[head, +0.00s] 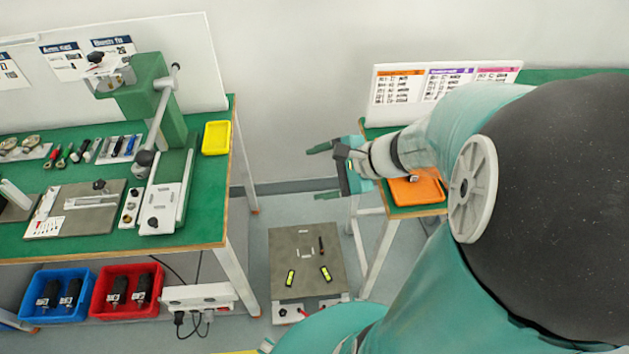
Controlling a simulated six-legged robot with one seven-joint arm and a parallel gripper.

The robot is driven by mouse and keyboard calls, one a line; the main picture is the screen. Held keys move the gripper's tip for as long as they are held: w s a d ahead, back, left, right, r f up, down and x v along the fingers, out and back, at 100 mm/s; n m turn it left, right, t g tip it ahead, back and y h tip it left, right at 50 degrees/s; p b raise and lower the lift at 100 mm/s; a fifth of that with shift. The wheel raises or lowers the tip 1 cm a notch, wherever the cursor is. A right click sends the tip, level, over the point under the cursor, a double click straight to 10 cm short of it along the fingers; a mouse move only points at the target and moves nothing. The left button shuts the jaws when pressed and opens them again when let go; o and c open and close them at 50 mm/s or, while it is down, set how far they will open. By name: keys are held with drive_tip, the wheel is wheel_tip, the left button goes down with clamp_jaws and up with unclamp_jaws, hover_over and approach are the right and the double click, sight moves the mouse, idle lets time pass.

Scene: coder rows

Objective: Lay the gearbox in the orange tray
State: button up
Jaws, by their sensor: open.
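The orange tray (428,196) lies on the green-topped table at the right, partly hidden behind my arm. A small grey and dark piece (413,178) shows in the tray, next to my arm; it may be the gearbox, but it is too small and too covered to tell. I cannot make out a gearbox for certain anywhere else. My gripper (314,173) is to the left of the tray, pointing left, past the table's edge. Its two green fingers are spread apart, with nothing between them.
A green workbench (105,233) with an arbor press (157,100), tools and a yellow tray (216,137) stands left. Beneath it are a blue bin (40,317), a red bin (100,310) and a power strip (197,295). A grey platform (305,255) sits on the floor between the tables.

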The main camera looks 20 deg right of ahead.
drive_tip(key=s+a+r+n+g+h, duration=0.1)
drive_tip(key=s+a+r+n+h, duration=0.2)
drive_tip(key=n, duration=0.5)
drive_tip(key=s+a+r+n+h, duration=0.3)
drive_tip(key=s+r+n, duration=0.3)
drive_tip(key=n, duration=0.3)
drive_tip(key=shift+s+r+n+g+h, duration=0.3)
drive_tip(key=shift+r+g+h, duration=0.1)
drive_tip(key=shift+r+h, duration=0.25)
drive_tip(key=shift+a, duration=0.1)
